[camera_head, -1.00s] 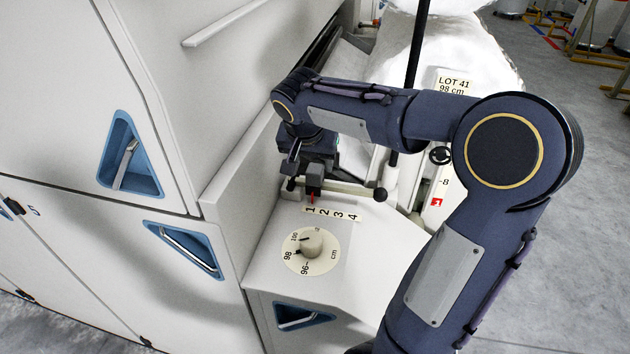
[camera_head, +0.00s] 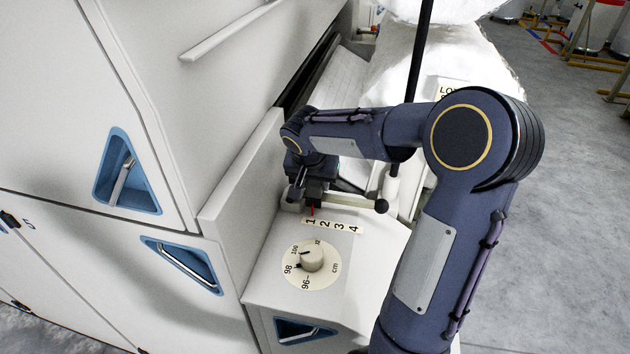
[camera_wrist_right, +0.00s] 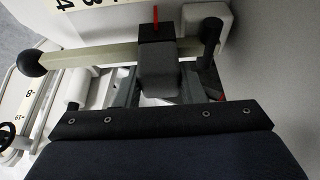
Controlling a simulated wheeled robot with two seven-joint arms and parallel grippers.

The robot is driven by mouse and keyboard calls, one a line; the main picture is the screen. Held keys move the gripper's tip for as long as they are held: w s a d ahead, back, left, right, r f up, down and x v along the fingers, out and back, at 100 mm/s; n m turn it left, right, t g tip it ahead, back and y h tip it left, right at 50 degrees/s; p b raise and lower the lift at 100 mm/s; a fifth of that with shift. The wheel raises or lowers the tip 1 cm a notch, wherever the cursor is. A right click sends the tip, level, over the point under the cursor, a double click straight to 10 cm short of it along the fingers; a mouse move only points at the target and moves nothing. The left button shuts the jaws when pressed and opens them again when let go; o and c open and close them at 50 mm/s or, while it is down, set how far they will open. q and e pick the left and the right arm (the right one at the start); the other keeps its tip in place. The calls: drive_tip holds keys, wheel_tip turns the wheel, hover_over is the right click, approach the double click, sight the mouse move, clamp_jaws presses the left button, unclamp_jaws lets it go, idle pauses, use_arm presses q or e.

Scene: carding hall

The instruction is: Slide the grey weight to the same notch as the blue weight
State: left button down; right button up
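The grey weight (camera_wrist_right: 160,75), with a black top and a red pointer, sits on the cream beam (camera_wrist_right: 108,57) in the right wrist view. My right gripper (camera_wrist_right: 160,90) has a finger along each side of it, close against its sides, and looks shut on it. In the head view my right gripper (camera_head: 314,186) covers most of the weight, and the red pointer (camera_head: 312,210) stands by the 1 on the number strip (camera_head: 332,227). The blue weight cannot be made out in either view. My left gripper is not in view.
A black ball (camera_head: 381,206) ends the beam on the right. A dial knob (camera_head: 311,260) stands on the white ledge in front of the strip. A white upright panel (camera_head: 243,180) rises close to the left. Grey floor is open at right.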

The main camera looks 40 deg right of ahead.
sight(344, 198)
clamp_jaws()
drive_tip(key=shift+s+d, duration=0.15)
drive_tip(key=shift+s, duration=0.05)
drive_tip(key=s+d+b, duration=0.1)
drive_tip(key=s+d, duration=0.1)
drive_tip(key=s+d+b, duration=0.1)
drive_tip(key=s+d, duration=0.1)
drive_tip(key=s, duration=0.1)
drive_tip(key=shift+s, duration=0.1)
drive_tip(key=o, duration=0.5)
unclamp_jaws()
drive_tip(key=shift+r, duration=0.15)
